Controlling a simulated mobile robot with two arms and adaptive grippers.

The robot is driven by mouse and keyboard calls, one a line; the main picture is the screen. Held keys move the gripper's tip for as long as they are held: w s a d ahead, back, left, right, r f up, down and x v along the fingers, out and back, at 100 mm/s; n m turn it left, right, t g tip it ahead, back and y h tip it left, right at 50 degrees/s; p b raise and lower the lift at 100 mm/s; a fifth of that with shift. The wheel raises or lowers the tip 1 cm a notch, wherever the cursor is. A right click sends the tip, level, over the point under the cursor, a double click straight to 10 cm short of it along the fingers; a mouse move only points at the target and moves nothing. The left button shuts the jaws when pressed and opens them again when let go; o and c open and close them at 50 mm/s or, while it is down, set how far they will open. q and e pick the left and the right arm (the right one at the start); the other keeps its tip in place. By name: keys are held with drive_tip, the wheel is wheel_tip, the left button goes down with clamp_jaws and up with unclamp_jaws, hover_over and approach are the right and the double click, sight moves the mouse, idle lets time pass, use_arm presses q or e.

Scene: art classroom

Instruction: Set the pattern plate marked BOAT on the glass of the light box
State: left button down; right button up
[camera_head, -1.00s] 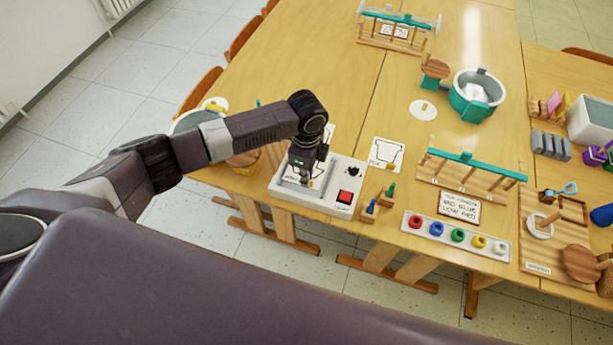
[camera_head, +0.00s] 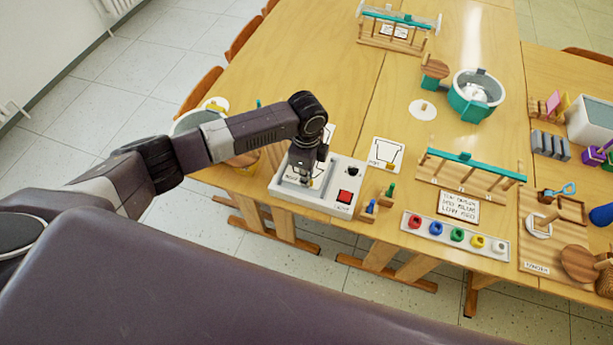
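The light box (camera_head: 343,207) is a white box near the front left edge of the table, with a red button and a black knob. My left gripper (camera_head: 303,178) points down over its left part and covers much of the top. A pale surface with small dark lettering shows under the fingers. The lettering is too small to read surely, so I cannot tell if it is the BOAT plate or whether it rests on the glass. The fingers are dark and small, and I cannot tell if they are open or shut. My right gripper is out of view.
A white plate with a cup-like outline (camera_head: 386,153) lies right of the box. Another pale plate shows partly behind my gripper. Pegs on a wooden block (camera_head: 377,205), a tray of coloured rings (camera_head: 456,239) and a teal-topped rack (camera_head: 470,160) stand further right.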

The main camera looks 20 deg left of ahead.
use_arm(q)
drive_tip(key=shift+f, duration=0.45)
drive_tip(key=shift+f+b, duration=0.3)
drive_tip(key=shift+b, duration=0.05)
idle(0.8)
drive_tip(key=shift+f, duration=0.65)
idle(0.5)
idle(0.3)
drive_tip(key=c, duration=2.1)
unclamp_jaws()
drive_tip(key=shift+r, duration=0.1)
